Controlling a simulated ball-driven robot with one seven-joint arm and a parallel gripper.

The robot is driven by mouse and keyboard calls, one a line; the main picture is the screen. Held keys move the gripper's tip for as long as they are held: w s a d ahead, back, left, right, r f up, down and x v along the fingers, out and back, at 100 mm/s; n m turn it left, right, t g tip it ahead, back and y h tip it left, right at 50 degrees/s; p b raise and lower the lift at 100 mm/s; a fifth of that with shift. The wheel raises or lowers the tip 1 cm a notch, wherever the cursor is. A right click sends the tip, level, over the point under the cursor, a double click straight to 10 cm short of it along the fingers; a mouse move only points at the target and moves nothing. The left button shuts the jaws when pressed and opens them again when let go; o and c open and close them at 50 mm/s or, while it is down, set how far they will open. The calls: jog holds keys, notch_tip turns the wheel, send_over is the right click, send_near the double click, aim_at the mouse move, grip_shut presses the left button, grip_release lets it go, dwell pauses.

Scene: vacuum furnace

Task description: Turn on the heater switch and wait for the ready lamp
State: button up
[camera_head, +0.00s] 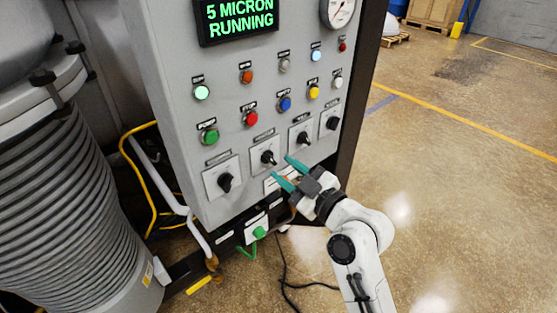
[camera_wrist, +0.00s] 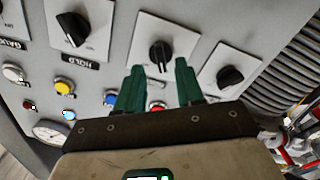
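The grey control panel (camera_head: 180,50) carries a row of black rotary switches on white plates. They are the leftmost switch (camera_head: 225,182), the second switch (camera_head: 268,158), the third switch (camera_head: 303,138) and the rightmost switch (camera_head: 332,123). Their labels are too small to tell which is the heater switch. My gripper (camera_head: 281,168) is open with teal fingers pointing at the second switch. In the wrist view that switch (camera_wrist: 160,55) shows between and beyond my fingertips (camera_wrist: 158,68); contact cannot be told. Among the lamps, a pale green one (camera_head: 201,92) looks lit; I cannot read which is the ready lamp.
A green display (camera_head: 240,20) reads "5 MICRON RUNNING". Coloured push buttons, including a red one (camera_head: 250,118), sit above the switches. A ribbed grey bellows (camera_head: 60,210) stands left of the panel. A black cable (camera_head: 285,275) lies below. Floor at right is open.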

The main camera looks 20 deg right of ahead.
aim_at(273, 162)
jog(key=shift+x, duration=1.6)
grip_shut()
